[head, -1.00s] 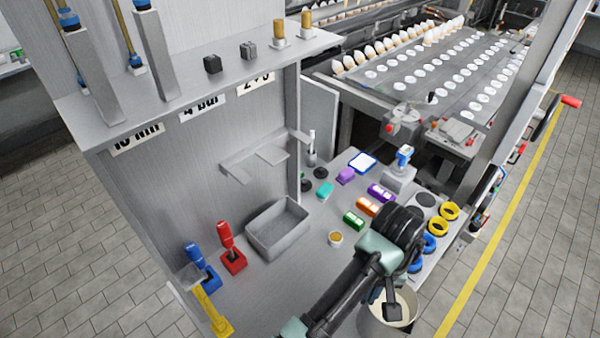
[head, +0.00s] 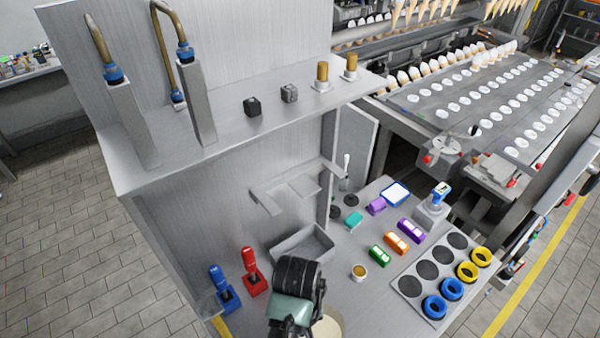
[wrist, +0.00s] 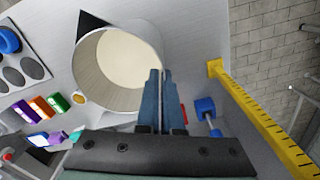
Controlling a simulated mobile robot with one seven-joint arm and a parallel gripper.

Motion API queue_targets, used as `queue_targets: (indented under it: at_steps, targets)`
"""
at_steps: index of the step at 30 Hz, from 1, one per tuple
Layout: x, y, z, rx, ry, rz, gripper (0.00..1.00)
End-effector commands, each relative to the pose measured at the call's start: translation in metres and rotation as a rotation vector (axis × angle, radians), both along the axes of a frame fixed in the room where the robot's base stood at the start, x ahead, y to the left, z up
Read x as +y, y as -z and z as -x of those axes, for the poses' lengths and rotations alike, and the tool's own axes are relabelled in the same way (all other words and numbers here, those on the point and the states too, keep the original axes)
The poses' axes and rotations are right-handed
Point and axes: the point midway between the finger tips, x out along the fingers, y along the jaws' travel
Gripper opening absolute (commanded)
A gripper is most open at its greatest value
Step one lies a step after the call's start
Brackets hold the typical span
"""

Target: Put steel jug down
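The steel jug (wrist: 92,78) is a wide round vessel with cream-coloured contents, seen from above in the wrist view. My gripper (wrist: 162,73) is closed in on its right side, with the two blue fingers close together at the rim. The jug wall seems to be pinched between them; the exact contact is hard to see. In the head view only part of the jug's pale opening (head: 329,325) shows at the bottom edge, beside my wrist, which hides the fingers. I cannot tell whether its base touches the worktop.
The worktop (head: 335,275) holds a grey tray (head: 290,243), a small round cup (head: 358,272), and red (head: 253,280) and blue (head: 224,292) levers. A yellow marked post (wrist: 265,118) stands right of the jug in the wrist view. Rings (head: 434,306) lie at the right.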

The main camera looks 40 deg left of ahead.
Motion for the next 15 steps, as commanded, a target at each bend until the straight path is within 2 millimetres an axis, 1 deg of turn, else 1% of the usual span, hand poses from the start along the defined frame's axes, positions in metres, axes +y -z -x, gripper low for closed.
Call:
queue_targets:
  at_steps: [5,12,15]
  targets:
    - [0.001,0.011,-0.002,-0.004,0.001,-0.002,0.0]
    - [0.001,0.041,-0.001,-0.003,0.001,-0.002,0.0]
    - [0.001,0.048,-0.002,-0.005,0.001,-0.003,0.0]
